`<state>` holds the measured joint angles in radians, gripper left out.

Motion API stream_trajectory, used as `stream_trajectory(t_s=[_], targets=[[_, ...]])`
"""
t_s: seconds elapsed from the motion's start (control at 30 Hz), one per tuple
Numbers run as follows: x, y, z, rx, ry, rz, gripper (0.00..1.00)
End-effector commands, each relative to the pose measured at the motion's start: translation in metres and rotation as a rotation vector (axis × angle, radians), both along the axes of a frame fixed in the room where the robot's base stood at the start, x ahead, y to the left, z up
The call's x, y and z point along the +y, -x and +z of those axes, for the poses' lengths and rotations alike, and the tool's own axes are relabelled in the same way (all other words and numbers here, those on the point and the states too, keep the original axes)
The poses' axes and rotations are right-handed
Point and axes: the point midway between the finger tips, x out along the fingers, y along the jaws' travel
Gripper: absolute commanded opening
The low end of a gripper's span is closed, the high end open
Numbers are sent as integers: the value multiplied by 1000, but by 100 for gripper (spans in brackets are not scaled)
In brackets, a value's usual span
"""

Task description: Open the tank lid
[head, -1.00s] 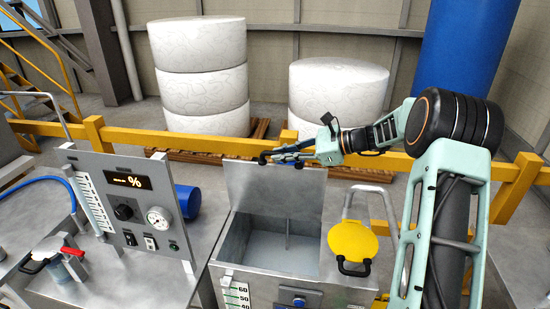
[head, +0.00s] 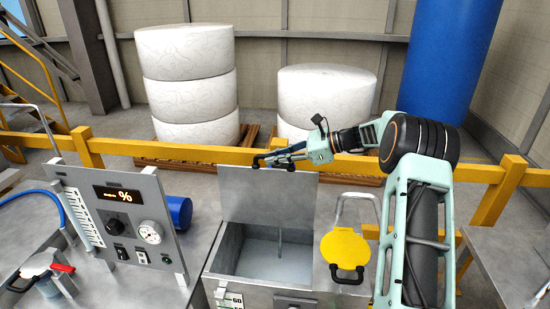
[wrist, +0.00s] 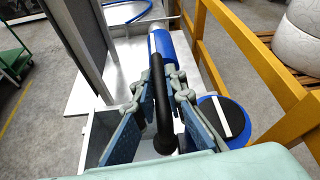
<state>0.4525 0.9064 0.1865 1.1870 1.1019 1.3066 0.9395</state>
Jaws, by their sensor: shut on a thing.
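The grey metal tank (head: 300,262) stands in the lower middle of the head view, with its inside showing. Its flat lid (head: 268,200) stands up at the back edge, near upright. My gripper (head: 268,160) is at the lid's top edge. In the wrist view my gripper (wrist: 160,115) is shut on the black lid handle (wrist: 161,100), which lies between the two blue finger pads. In the head view most of the handle is hidden by the fingers.
A yellow round cap (head: 347,250) with a black handle sits right of the opening. A panel with a gauge (head: 118,222) stands to the left. A yellow rail (head: 180,153) runs behind the tank, with white rolls (head: 190,85) beyond it.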

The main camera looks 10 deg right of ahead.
Motion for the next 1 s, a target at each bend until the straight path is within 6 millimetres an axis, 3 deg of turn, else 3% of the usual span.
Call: stream_trajectory(t_s=[0.2, 0.57, 1.0], targets=[[0, 0, -1, 2, 1, 0, 29], [-7, 2, 3, -1, 1, -2, 29], [-81, 29, 35, -1, 1, -3, 29]])
